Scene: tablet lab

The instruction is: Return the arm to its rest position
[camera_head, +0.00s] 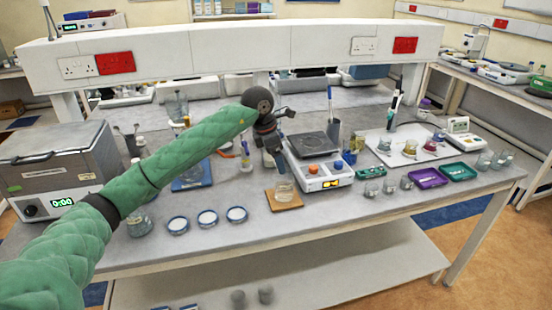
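My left arm, in a green padded sleeve, reaches in from the left over the bench. Its dark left gripper (278,163) points down at the middle of the bench, left of the balance. Just below it a small glass beaker (284,190) stands on a square brown mat (295,206) near the front edge. I cannot tell whether the gripper touches the beaker or whether its fingers are open. My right gripper is not in view.
A white balance or hotplate unit (330,182) stands close right of the gripper. Several round dishes (207,218) lie in front on the left. A heating bath (55,160) stands at far left. A white tray (384,158) with flasks is at right. A raised shelf (230,48) spans the back.

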